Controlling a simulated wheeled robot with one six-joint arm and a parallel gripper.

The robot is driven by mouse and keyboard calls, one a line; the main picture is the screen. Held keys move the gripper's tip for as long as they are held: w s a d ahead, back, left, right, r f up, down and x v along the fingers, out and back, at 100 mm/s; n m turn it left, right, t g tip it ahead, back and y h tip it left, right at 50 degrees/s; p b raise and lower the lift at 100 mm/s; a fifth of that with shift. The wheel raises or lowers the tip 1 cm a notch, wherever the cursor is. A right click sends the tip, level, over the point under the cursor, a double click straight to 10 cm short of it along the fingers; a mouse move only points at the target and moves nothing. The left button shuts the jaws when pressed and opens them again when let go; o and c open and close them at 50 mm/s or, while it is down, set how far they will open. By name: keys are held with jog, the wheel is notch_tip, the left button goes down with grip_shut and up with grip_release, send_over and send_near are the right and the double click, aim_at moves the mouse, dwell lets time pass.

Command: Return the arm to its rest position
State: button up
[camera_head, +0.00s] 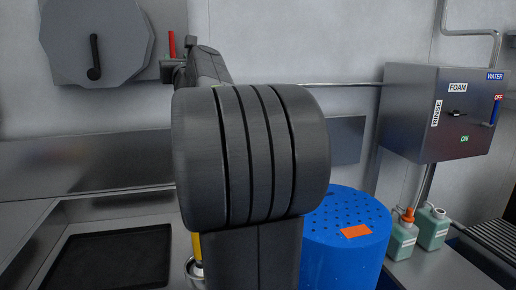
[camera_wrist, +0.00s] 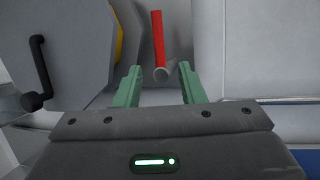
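My gripper (camera_wrist: 160,70) shows in the wrist view with its two green fingers apart. A red lever (camera_wrist: 157,36) with a round grey end stands in line with the gap between the fingers. No finger touches it that I can see, and its distance is hard to judge. The red lever also shows in the head view (camera_head: 172,44), upright beside the grey many-sided housing (camera_head: 120,35). My arm fills the middle of the head view, bent, with its far end near the red lever. My fingers cannot be made out there.
The housing's black crank (camera_wrist: 39,70) is left of my gripper. At right are a steel control box (camera_head: 435,112), a blue perforated drum (camera_head: 345,250) with an orange patch, and two green bottles (camera_head: 402,238). A dark tray (camera_head: 110,255) lies at lower left.

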aim_at(172, 49)
jog(key=p+x, duration=0.2)
jog(key=x, duration=0.3)
jog(key=p+x, duration=0.3)
jog(key=x, duration=0.3)
jog(key=shift+w+a+r+p, duration=0.1)
jog(key=shift+r+p, duration=0.2)
jog(key=shift+a+f+n+g+y+p, duration=0.15)
jog(key=shift+n+g+y+p, duration=0.15)
jog(key=shift+n+p, duration=0.25)
jog(key=shift+s+a+n+y+p, duration=0.15)
jog(key=shift+s+n+y+p, duration=0.3)
jog(key=shift+n, duration=0.4)
jog(key=shift+w+a+f+n+g+p, duration=0.2)
jog(key=shift+n+g+p, duration=0.3)
jog(key=shift+n, duration=0.2)
jog(key=shift+s+d+r, duration=0.1)
